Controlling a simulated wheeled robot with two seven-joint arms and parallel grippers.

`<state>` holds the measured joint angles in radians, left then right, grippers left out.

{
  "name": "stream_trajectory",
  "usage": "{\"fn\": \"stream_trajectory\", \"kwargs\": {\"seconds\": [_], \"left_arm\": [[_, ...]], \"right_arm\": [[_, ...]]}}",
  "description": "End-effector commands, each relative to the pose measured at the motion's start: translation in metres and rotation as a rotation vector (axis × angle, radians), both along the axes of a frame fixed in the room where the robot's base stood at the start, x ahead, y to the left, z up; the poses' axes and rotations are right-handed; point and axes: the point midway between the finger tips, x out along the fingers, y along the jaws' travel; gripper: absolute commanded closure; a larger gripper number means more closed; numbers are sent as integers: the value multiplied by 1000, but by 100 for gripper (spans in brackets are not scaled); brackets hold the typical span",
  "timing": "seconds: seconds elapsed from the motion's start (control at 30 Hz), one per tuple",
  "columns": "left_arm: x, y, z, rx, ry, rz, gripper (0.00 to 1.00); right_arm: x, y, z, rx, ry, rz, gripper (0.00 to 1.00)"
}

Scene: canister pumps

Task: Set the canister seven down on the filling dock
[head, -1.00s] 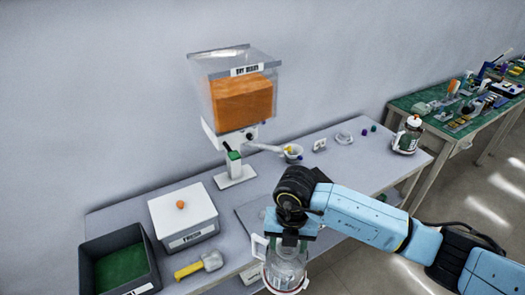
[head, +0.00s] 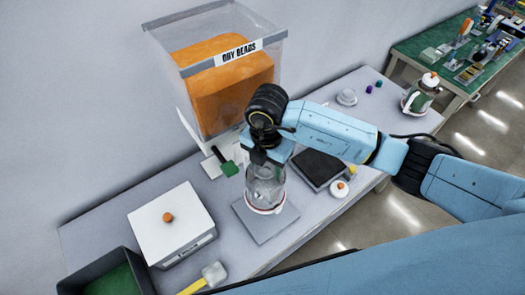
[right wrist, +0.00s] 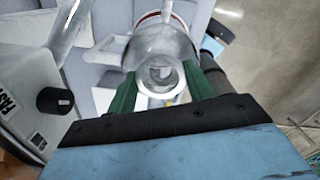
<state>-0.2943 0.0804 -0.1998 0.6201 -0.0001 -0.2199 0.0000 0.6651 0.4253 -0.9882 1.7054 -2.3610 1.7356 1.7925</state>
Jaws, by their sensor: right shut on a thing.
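A clear canister (head: 264,186) with a red and white band near its bottom hangs below my right gripper (head: 264,158). In the right wrist view, the green fingers of this gripper (right wrist: 165,88) are shut around the narrow end of the canister (right wrist: 160,50). The canister looks roughly upright and is over a flat grey square plate (head: 277,229) on the table, which may be the filling dock. I cannot tell whether its bottom touches the plate. No number shows on the canister. My left gripper is not in view.
A white box (head: 172,222) is left. A dark square pad (head: 318,168) and a lid (head: 339,189) are right. A filled canister (head: 420,95) stands farther right.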

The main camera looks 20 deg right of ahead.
Motion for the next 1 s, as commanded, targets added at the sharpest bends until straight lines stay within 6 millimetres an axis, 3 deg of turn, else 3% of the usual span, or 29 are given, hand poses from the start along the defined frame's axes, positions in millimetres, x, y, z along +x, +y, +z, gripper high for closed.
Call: {"fn": "stream_trajectory", "kwargs": {"seconds": [0.2, 0.47, 0.63, 1.0], "left_arm": [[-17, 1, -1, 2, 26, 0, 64], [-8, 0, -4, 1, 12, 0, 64], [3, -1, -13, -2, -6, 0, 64], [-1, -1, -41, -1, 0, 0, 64]], "right_arm": [[0, 0, 0, 1, -1, 1, 89], [1, -1, -5, 1, -1, 1, 89], [1, -1, -18, 1, -1, 1, 89], [1, -1, -55, 1, 0, 1, 89]]}}
